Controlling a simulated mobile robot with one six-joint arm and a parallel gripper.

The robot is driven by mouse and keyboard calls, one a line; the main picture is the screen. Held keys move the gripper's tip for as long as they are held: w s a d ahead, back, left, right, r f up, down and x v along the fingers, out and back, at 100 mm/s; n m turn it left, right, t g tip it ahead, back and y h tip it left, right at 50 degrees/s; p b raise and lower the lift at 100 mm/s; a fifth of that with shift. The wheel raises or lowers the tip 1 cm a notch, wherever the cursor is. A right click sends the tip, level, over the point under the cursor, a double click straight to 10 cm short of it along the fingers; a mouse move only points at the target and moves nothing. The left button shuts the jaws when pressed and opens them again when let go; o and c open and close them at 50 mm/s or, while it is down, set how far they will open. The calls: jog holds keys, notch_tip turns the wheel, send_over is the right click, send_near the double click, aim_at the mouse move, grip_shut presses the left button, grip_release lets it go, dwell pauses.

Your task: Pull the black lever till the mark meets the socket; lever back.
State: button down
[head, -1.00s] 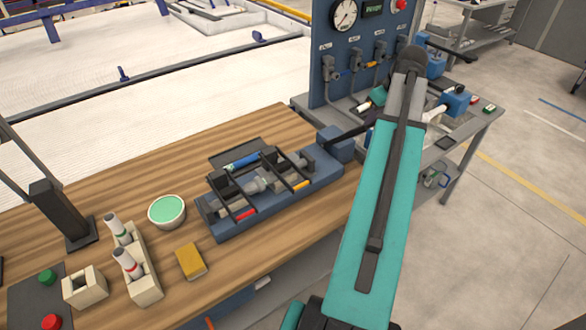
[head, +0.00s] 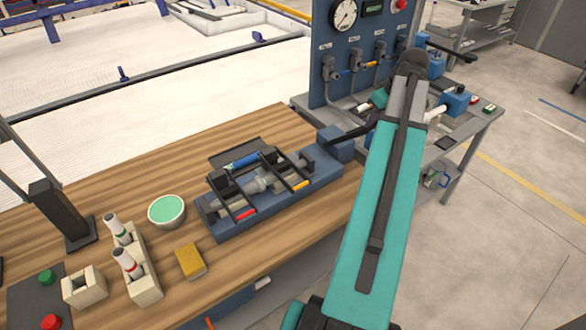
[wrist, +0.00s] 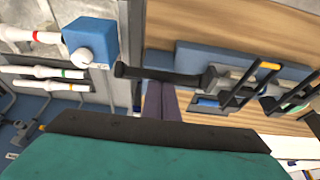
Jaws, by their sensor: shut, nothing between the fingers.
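The black lever (head: 347,134) rises from the blue end block of the pipe jig (head: 270,208) on the wooden table and runs right, towards my arm. In the wrist view the lever (wrist: 160,75) lies crosswise just beyond my fingertips. My gripper (wrist: 161,86) is shut and empty, its tips close to the lever; whether they touch I cannot tell. In the head view my arm hides most of the gripper. Grey pipe parts (head: 258,184) lie in the jig under black clamp frames. The mark and its gap to the socket are too small to make out.
Left of the jig are a green-filled bowl (head: 167,210), a yellow sponge (head: 190,261) and a rack of white pipes (head: 143,284).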

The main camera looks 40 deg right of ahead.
jog(key=shift+s+f, duration=0.55)
dwell(1.5)
jog(key=shift+w+r, duration=0.1)
jog(key=shift+r, duration=0.05)
jog(key=shift+w+r+p, duration=0.3)
jog(key=shift+w+r, duration=0.1)
jog(key=shift+r, duration=0.05)
jog(key=shift+r, duration=0.1)
dwell(0.4)
jog(key=p+v, duration=0.5)
jog(key=v, duration=0.2)
jog(key=shift+r, duration=0.4)
dwell(0.3)
jog(key=shift+s, duration=0.15)
dwell(0.4)
